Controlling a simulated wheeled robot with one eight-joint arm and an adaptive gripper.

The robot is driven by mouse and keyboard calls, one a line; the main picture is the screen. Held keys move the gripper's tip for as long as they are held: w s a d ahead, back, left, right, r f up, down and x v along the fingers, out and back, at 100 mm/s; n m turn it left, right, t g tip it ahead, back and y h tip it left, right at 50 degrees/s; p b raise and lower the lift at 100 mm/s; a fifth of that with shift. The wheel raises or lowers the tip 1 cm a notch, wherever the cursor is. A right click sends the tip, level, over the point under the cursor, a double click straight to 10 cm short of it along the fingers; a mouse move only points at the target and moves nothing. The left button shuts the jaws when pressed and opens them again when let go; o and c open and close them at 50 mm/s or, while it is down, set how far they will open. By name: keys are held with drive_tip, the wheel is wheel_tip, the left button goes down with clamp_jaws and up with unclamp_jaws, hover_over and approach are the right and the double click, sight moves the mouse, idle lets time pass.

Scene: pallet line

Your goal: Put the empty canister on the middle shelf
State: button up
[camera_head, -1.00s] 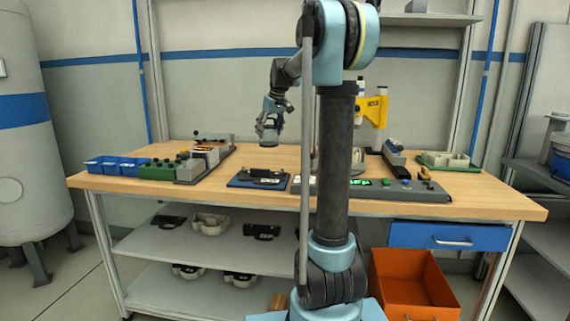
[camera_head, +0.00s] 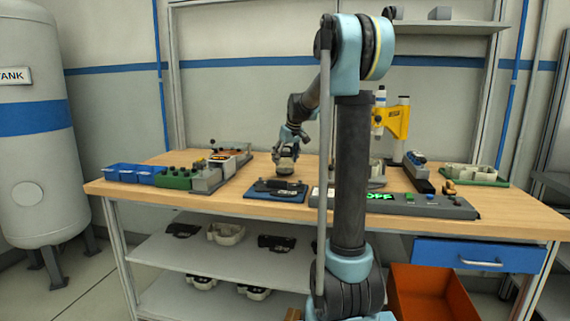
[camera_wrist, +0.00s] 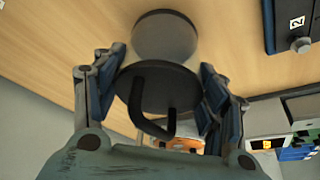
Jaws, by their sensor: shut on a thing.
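My gripper (camera_head: 287,146) is shut on the canister (camera_head: 285,165), low over the bench behind the dark blue mat. In the wrist view my gripper (camera_wrist: 160,95) has a finger on each side of the canister's black round top (camera_wrist: 150,88), which carries a loop handle. A grey rounded body shows beyond the top. I cannot tell whether its base touches the bench. Shelves show under the bench, an upper one (camera_head: 205,262) and a lower one, and a wall shelf (camera_head: 450,27) is above. I cannot tell which is the middle shelf.
The bench (camera_head: 130,189) holds blue bins (camera_head: 135,174), a green block (camera_head: 174,180), the dark blue mat (camera_head: 276,196), a control panel (camera_head: 420,208) and a yellow press (camera_head: 398,120). Parts lie on the shelves below. An orange bin (camera_head: 430,290) stands under the blue drawer (camera_head: 475,256).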

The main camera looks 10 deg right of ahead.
drive_tip(key=shift+f, duration=0.8)
drive_tip(key=o, duration=1.1)
